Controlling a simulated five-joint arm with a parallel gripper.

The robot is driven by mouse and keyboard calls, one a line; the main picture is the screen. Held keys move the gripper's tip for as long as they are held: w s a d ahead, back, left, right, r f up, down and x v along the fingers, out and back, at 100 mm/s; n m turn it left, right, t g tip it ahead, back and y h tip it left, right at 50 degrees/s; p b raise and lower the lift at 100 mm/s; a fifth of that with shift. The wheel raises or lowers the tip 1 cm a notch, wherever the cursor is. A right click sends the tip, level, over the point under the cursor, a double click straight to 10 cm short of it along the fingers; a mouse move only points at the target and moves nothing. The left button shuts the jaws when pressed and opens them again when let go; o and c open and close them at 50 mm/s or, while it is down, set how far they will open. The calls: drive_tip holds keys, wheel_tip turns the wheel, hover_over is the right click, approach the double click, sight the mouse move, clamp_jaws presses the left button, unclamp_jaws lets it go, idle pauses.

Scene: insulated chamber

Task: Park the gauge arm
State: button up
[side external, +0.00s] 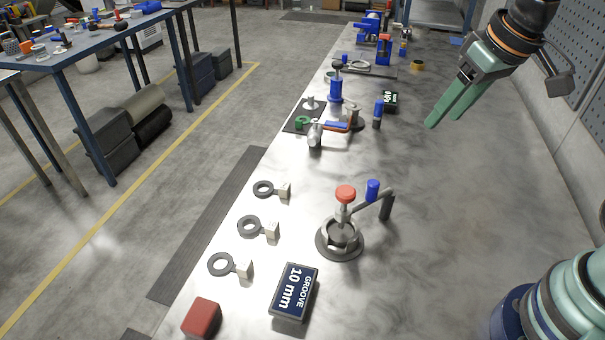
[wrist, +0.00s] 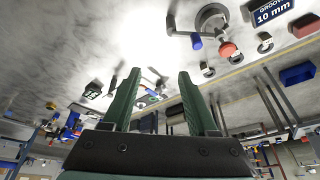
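A round dark fixture (side external: 340,250) with a red knob (side external: 346,193) stands on the metal bench. A grey arm (side external: 362,201) with a blue knob (side external: 372,189) reaches from a dark post (side external: 387,207) toward the fixture's middle; it looks like the gauge arm. The blue knob (wrist: 196,43), red knob (wrist: 228,49) and round fixture (wrist: 212,16) also show upside down at the top of the wrist view. My gripper (side external: 443,121) is open and empty, raised above the bench's right side, behind and right of the fixture. Its two green fingers (wrist: 160,88) are apart in the wrist view.
A sign reading "GROOVE 10 mm" (side external: 294,291) and a red block (side external: 201,317) are in front. Several dark rings with pale tags (side external: 250,227) line the left edge. A clamp-like tool (side external: 337,126) and blue-topped post (side external: 378,112) stand farther back.

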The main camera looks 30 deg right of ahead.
sight(374, 182)
drive_tip(key=w+a+f+g, duration=0.4)
drive_tip(key=w+a, duration=0.1)
drive_tip(key=a, duration=0.4)
wheel_tip(374, 182, down, 12)
drive_tip(key=shift+s+d+r, duration=0.1)
drive_tip(key=shift+s+d, duration=0.05)
drive_tip(key=shift+c, duration=0.3)
clamp_jaws()
drive_tip(key=shift+r, duration=0.1)
idle(1.1)
